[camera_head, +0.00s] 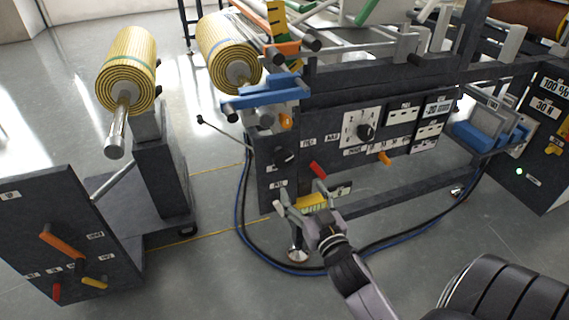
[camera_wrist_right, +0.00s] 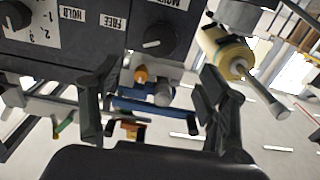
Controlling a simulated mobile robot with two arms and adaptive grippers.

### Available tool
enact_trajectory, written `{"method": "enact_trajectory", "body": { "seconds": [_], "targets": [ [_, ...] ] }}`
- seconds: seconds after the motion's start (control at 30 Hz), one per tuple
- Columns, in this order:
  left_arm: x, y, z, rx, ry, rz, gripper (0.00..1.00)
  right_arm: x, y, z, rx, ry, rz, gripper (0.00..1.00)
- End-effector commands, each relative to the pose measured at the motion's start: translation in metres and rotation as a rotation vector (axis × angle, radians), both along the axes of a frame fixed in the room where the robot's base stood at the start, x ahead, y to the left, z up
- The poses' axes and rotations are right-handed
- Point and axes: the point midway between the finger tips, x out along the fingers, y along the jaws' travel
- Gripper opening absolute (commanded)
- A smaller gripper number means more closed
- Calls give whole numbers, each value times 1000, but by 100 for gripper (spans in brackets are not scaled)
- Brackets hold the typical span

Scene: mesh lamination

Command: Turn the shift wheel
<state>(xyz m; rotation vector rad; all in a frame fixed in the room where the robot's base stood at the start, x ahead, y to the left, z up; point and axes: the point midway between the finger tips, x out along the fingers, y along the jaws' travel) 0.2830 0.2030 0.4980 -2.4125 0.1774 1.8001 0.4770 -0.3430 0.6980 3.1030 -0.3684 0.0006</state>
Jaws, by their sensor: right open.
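The machine's dark front panel (camera_head: 330,115) carries a round black knob (camera_head: 366,132) on a white numbered plate. A second black knob (camera_head: 284,155) sits lower left on the panel; it also shows at the top of the right wrist view (camera_wrist_right: 153,38). The numbered dial is partly cut off at that view's top left (camera_wrist_right: 15,14). I cannot tell which of these is the shift wheel. My right gripper (camera_head: 304,196) is open in front of the panel's lower left, below the second knob. Its fingers (camera_wrist_right: 155,95) hold neither knob. My left gripper is out of view.
A red handle (camera_head: 318,170), a yellow part (camera_head: 312,203) and an orange handle (camera_head: 385,158) are near my right gripper. A blue-black cable (camera_head: 243,225) loops on the floor. A separate control box (camera_head: 65,235) stands lower left.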

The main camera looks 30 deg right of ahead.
Motion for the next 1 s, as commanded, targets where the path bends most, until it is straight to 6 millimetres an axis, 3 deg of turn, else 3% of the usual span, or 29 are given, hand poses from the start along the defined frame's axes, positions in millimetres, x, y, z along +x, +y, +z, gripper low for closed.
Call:
{"method": "enact_trajectory", "body": {
  "seconds": [0.2, 0.5, 0.7, 1.0],
  "targets": [
    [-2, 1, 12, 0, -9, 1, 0, 50, -12, 1, -4, -2, 1, 69],
    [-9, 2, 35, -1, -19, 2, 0, 107, -26, -1, -2, 0, 0, 69],
    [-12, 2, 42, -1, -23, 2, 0, 127, -30, -1, -1, 1, 0, 69],
    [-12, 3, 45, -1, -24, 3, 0, 131, -31, -1, 0, 2, 1, 69]
  ]
}}
